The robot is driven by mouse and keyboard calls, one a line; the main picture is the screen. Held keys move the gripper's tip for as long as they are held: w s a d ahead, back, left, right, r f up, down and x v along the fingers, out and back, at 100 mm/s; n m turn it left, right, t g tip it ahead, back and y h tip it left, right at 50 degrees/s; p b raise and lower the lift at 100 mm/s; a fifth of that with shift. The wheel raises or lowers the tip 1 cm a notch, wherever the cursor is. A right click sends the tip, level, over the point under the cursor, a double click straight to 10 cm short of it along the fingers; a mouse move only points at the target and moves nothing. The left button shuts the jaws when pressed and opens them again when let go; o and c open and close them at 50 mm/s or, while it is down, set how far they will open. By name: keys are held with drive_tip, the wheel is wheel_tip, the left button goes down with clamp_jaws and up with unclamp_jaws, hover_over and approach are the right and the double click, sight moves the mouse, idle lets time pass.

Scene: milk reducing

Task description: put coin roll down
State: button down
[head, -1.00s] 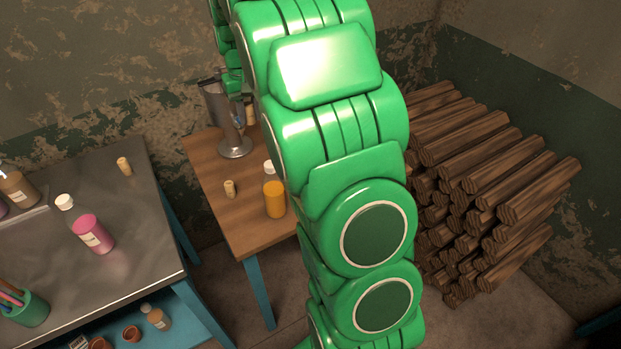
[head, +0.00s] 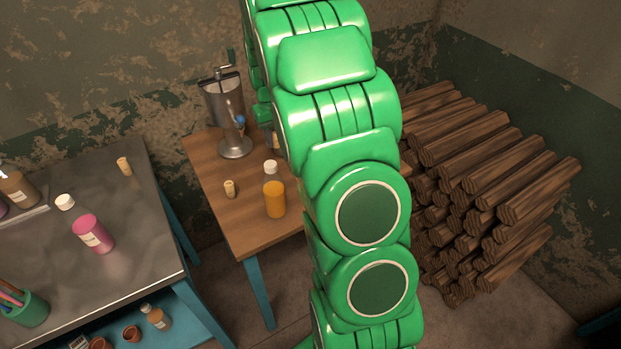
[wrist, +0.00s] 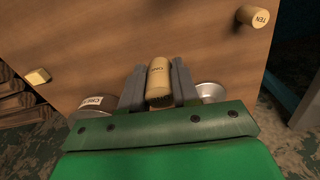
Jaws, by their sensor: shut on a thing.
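In the wrist view my gripper (wrist: 159,84) is shut on a tan coin roll (wrist: 159,80) with dark lettering on its side. The roll sits between the two grey fingers, over the wooden table (wrist: 110,40). I cannot tell whether it touches the tabletop. A second coin roll marked TEN (wrist: 252,16) stands near the table's edge at the upper right, apart from my gripper; a small roll (head: 230,189) also stands on the wooden table in the head view. My gripper is hidden behind my green arm in the head view.
A metal dispenser (head: 228,115) and an orange bottle (head: 274,195) stand on the wooden table. In the wrist view a dark labelled object (wrist: 92,105) is left of my fingers and a small yellowish block (wrist: 37,76) lies farther left. Bare wood lies beyond the fingertips.

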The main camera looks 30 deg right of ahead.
wheel_tip(320, 180, down, 12)
drive_tip(key=shift+f, duration=0.2)
idle(0.5)
drive_tip(key=shift+f, duration=0.1)
drive_tip(key=c, duration=0.8)
unclamp_jaws()
wheel_tip(320, 180, up, 12)
drive_tip(key=shift+f, duration=0.1)
drive_tip(key=s+a+r, duration=0.5)
drive_tip(key=s+r, duration=0.3)
drive_tip(key=s, duration=0.1)
drive_tip(key=shift+n+g, duration=0.6)
drive_tip(key=shift+g, duration=0.3)
drive_tip(key=s+a+r, duration=0.2)
drive_tip(key=s+a, duration=0.1)
drive_tip(key=s, duration=0.8)
drive_tip(key=s+a+r, duration=0.2)
drive_tip(key=s+a, duration=0.1)
drive_tip(key=s, duration=0.8)
drive_tip(key=s+a+r, duration=0.2)
drive_tip(key=s+a, duration=0.2)
drive_tip(key=s, duration=0.7)
drive_tip(key=shift+r, duration=0.15)
